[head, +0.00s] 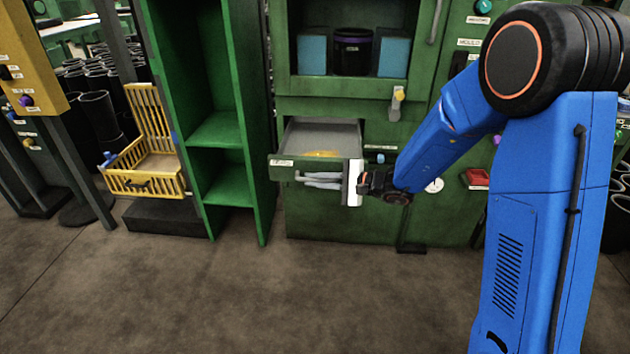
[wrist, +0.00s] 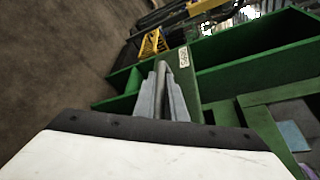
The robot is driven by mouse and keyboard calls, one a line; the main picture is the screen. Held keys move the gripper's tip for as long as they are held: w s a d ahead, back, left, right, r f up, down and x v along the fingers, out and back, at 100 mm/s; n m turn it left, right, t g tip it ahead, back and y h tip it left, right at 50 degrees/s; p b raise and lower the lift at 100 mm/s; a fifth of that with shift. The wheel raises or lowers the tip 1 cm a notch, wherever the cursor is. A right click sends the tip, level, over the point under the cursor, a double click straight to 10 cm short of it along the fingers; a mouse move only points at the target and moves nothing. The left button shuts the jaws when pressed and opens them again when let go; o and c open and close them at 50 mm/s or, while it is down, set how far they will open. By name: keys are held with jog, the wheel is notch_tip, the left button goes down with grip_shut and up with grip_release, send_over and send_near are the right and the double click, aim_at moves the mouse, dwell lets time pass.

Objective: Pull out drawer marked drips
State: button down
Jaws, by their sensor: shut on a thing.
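The drawer (head: 318,136) of the green machine is pulled partly out, and something yellow (head: 322,154) lies inside it. Its green front carries a small white label (head: 282,163), too small to read in the head view. My gripper (head: 308,180) is at the drawer front, with its grey fingers closed at the handle.
A green open shelf (head: 222,130) stands left of the drawer. A yellow crate (head: 145,170) sits farther left on a dark base. A recess above holds a black pot (head: 352,50) between blue blocks. The floor (head: 260,290) in front is clear.

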jog(key=c, duration=2.1)
grip_release()
jog(key=v, duration=1.7)
jog(key=shift+d, duration=0.25)
jog(key=s+d+r+n+g+h, duration=0.1)
jog(key=s+n+g+h, duration=0.15)
jog(key=s, duration=0.75)
jog(key=s+d+r+n+g+h, duration=0.1)
jog(key=s+r+n+g+h, duration=0.2)
jog(key=s, duration=0.7)
jog(key=s+d+n+t+h, duration=0.1)
jog(key=s+d+h, duration=0.2)
jog(key=d, duration=0.2)
jog(key=s+d+r+n+t+h, duration=0.1)
jog(key=s+d+n+t+h, duration=0.1)
jog(key=s+d+h, duration=0.1)
jog(key=s+d+n+t+h, duration=0.2)
jog(key=s+d+h, duration=0.1)
jog(key=s+d, duration=0.2)
jog(key=shift+s+d+r, duration=0.1)
jog(key=shift+d, duration=0.5)
jog(key=shift+s+d+r, duration=0.1)
jog(key=shift+d, duration=0.5)
